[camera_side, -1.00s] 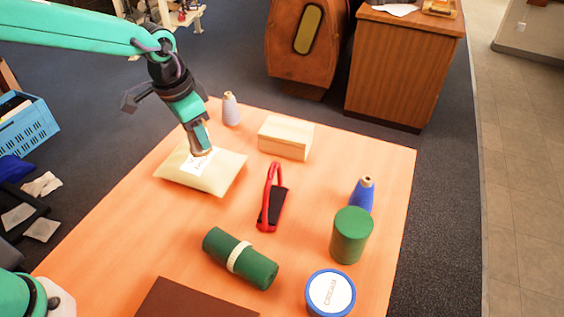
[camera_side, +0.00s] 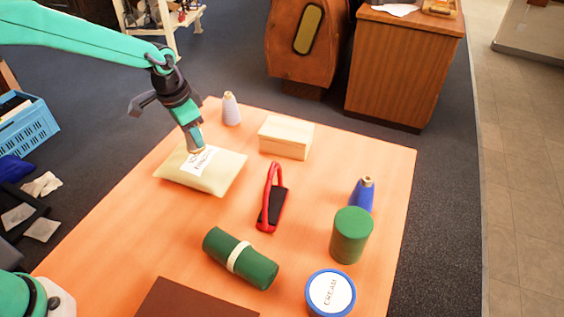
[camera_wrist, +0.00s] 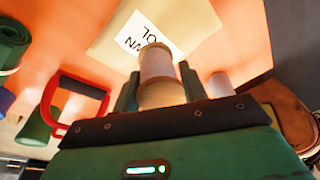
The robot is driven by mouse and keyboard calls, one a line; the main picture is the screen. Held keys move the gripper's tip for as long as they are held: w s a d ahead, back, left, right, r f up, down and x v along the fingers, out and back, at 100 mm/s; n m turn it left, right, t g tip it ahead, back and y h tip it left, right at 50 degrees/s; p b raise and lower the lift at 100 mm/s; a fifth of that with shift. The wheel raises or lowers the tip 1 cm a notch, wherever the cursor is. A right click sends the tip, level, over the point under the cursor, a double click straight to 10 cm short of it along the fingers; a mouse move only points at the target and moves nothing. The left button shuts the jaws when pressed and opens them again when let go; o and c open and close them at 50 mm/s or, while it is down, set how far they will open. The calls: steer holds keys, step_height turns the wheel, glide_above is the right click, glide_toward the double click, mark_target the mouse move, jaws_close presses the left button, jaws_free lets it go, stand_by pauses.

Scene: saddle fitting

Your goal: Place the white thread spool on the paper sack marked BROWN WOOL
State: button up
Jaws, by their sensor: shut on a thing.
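The paper sack (camera_side: 219,177) is a pale yellow, pillow-shaped bag lying flat on the orange table, with a white label on top. In the wrist view the sack (camera_wrist: 200,22) shows label letters reading "WN" and "OL". My gripper (camera_side: 197,148) is over the label end of the sack, pointing down. In the wrist view my gripper (camera_wrist: 158,90) is shut on the white thread spool (camera_wrist: 156,64), which has a tan wooden end. The spool is over the label; I cannot tell whether it touches the sack. In the side view the spool is mostly hidden by the fingers.
A lilac cone (camera_side: 231,109) and a wooden block (camera_side: 286,137) stand near the sack. The table between is clear.

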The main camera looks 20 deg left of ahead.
steer(key=shift+f, duration=1.4)
steer(key=shift+f, duration=0.1)
steer(key=o, duration=1)
steer(key=shift+c, duration=0.2)
steer(key=r, duration=0.4)
steer(key=s+r, duration=0.1)
steer(key=r, duration=0.3)
steer(key=s+r, duration=0.1)
steer(key=r, duration=0.2)
steer(key=shift+s+a+r, duration=0.1)
steer(key=shift+a+r, duration=0.1)
steer(key=shift+r, duration=0.3)
